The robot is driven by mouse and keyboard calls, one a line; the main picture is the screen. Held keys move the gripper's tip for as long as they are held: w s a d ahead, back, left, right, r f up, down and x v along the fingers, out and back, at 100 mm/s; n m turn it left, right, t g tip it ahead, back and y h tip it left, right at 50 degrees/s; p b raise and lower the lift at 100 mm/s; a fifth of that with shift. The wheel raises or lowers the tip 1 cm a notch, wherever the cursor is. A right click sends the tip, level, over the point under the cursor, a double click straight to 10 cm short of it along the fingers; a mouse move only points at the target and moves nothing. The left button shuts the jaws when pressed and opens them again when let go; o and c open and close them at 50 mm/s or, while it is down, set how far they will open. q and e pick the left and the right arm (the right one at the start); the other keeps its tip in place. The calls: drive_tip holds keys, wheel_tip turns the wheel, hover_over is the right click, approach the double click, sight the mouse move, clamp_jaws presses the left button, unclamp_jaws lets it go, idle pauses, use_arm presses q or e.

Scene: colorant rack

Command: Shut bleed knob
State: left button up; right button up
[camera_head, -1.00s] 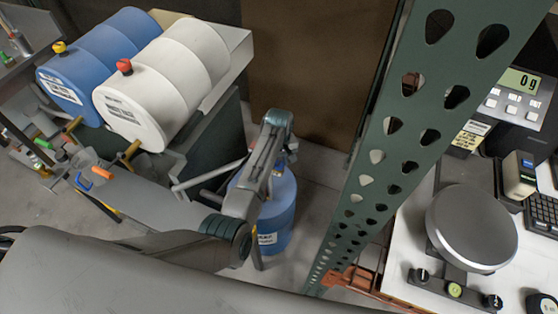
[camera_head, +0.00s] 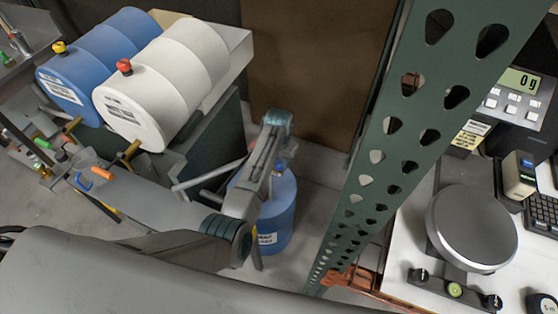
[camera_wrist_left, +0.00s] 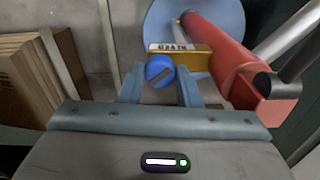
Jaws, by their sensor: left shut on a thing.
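The bleed knob is a round blue knob (camera_wrist_left: 160,68) with a dark slot across its face. It sits at a small yellow block (camera_wrist_left: 197,58) with a printed label, in front of a red cylinder (camera_wrist_left: 222,50). My left gripper (camera_wrist_left: 160,76) is shut on the knob, one finger on each side. In the head view my left arm comes in from the left and its wrist end (camera_head: 277,119) is over a blue drum (camera_head: 279,215). There the arm hides most of the knob area and the fingertips. My right gripper is not in view.
A perforated green post (camera_head: 395,140) stands just right of the drum. A white drum (camera_head: 160,85) and a blue one (camera_head: 70,85) lie on a bench at left. A scale with a round pan (camera_head: 472,228) is on the right table. Cardboard (camera_wrist_left: 35,85) stands left in the wrist view.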

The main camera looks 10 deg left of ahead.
use_arm(q)
drive_tip(key=m, duration=0.5)
drive_tip(key=shift+m, duration=1.4)
drive_tip(key=o, duration=1)
